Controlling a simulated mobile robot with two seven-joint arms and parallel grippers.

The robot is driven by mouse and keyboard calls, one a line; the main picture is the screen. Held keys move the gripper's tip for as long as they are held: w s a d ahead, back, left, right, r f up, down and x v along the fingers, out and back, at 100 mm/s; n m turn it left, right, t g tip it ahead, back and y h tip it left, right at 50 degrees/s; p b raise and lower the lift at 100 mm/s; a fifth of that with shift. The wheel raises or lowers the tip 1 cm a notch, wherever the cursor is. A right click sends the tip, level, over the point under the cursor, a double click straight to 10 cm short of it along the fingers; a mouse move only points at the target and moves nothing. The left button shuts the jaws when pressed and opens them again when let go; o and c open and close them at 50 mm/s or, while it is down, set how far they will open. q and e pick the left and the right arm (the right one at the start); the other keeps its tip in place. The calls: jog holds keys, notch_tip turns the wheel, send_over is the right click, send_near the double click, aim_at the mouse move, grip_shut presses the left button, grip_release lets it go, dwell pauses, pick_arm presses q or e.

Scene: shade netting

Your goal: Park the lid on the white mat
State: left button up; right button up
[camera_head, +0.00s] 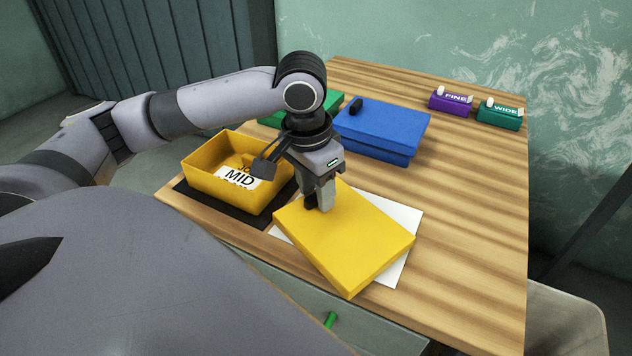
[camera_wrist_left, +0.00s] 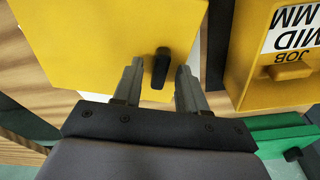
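The yellow lid (camera_head: 350,245) lies turned askew over the white mat (camera_head: 408,215), covering most of it. Its left and front corners reach past the mat's edges. My left gripper (camera_head: 320,200) is over the lid's far left part, fingers pointing down. In the left wrist view, the lid's black handle (camera_wrist_left: 161,68) stands between the two fingers of my left gripper (camera_wrist_left: 160,66), with a gap on each side. The fingers are apart and hold nothing. The open yellow box (camera_head: 205,185) labelled MID stands left of the lid. My right gripper is not in view.
The yellow box stands on a black mat (camera_head: 250,218). A blue box (camera_head: 385,125) with a black handle and a partly hidden green box (camera_head: 335,100) stand behind. Purple FINE (camera_head: 450,106) and green WIDE (camera_head: 499,118) blocks sit at the far right. The table's right side is clear.

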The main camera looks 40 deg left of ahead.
pick_arm(q)
notch_tip(320, 180, up, 12)
jog(key=s+p, duration=0.1)
jog(key=p, duration=0.1)
jog(key=shift+s, duration=0.2)
jog(key=shift+a+r, duration=0.1)
dwell(0.6)
